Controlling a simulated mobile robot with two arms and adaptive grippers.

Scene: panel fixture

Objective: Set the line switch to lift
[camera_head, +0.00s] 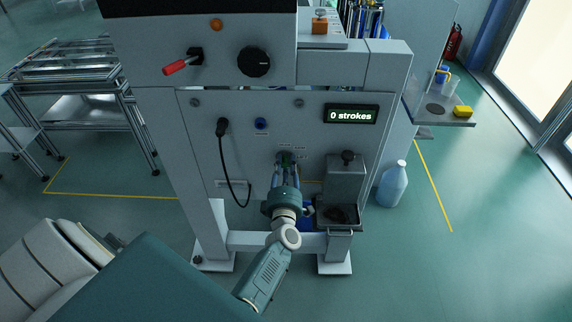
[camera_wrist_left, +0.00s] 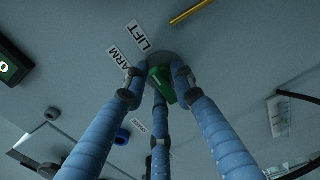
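The line switch (camera_wrist_left: 162,82) is a green knob on a round dark base on the grey panel, seen in the left wrist view. A "LIFT" label (camera_wrist_left: 141,36) and an "ARM" label (camera_wrist_left: 121,62) lie beside it at its upper left. My left gripper (camera_head: 286,160) is at the lower middle of the panel, its fingers pointing at the panel. In the left wrist view its three blue fingers (camera_wrist_left: 160,84) surround the knob, tips close to it. I cannot tell whether they press on it. In the head view the gripper mostly hides the switch. My right gripper is not in view.
The panel has a display (camera_head: 351,115) reading "0 strokes", a black cable (camera_head: 228,170), a blue button (camera_head: 261,123), a red-handled lever (camera_head: 182,63) and a black knob (camera_head: 254,62). A grey box (camera_head: 346,180) stands close right of my gripper. A bottle (camera_head: 392,186) is on the floor.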

